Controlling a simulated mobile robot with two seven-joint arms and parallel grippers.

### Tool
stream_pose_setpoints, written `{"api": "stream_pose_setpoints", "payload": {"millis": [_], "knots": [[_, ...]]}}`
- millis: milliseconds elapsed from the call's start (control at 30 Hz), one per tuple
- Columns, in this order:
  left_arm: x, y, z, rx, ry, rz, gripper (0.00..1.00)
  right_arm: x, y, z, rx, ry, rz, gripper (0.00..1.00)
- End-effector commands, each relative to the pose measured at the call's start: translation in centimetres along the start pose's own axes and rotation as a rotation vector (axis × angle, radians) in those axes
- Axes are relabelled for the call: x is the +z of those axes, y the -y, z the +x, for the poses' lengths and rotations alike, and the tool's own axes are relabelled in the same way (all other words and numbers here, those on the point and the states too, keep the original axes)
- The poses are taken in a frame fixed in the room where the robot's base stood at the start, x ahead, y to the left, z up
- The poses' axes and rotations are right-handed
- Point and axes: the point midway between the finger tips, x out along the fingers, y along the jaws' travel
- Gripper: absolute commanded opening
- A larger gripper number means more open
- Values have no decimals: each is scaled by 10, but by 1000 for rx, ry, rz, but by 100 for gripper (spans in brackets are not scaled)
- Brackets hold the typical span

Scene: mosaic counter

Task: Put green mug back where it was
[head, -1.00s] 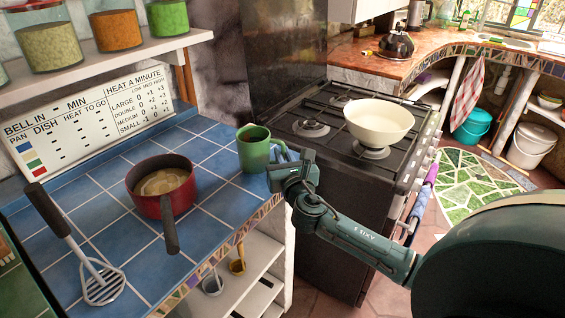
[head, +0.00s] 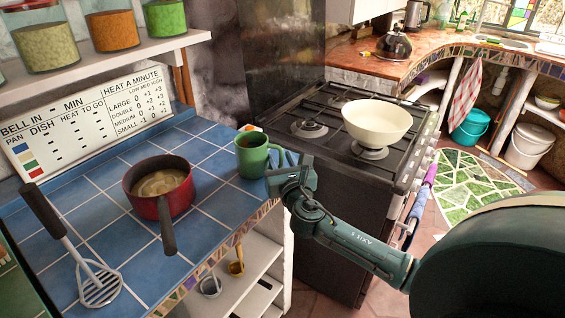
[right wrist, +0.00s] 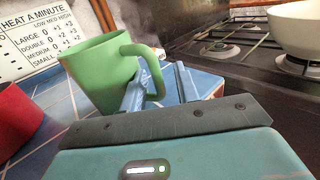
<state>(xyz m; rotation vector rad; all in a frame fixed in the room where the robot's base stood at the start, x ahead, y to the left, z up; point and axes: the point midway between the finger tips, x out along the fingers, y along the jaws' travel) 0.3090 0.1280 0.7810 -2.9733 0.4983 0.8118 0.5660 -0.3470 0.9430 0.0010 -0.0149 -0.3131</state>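The green mug (head: 252,158) is upright at the right end of the blue tiled counter (head: 215,210), beside the stove. Its handle faces my right gripper (head: 287,158). In the right wrist view the mug (right wrist: 93,75) fills the left centre. There the fingers of the right gripper (right wrist: 162,85) stand apart, one at the handle's loop and one to the right of the handle. I see no firm closing on the handle. I cannot tell whether the mug's base touches the tiles. My left gripper is out of view.
A red saucepan (head: 147,207) and a masher (head: 98,285) are left of the mug. A small orange and white thing (head: 250,128) shows behind the mug. The stove (head: 300,150) holds a cream bowl (head: 376,122). Bare tiles lie between pan and mug.

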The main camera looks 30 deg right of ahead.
Motion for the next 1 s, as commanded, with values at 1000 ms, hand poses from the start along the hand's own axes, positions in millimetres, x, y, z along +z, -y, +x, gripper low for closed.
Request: {"api": "stream_pose_setpoints", "payload": {"millis": [1000], "knots": [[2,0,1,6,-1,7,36,-6,-3,-124,9,-31,60,32]]}}
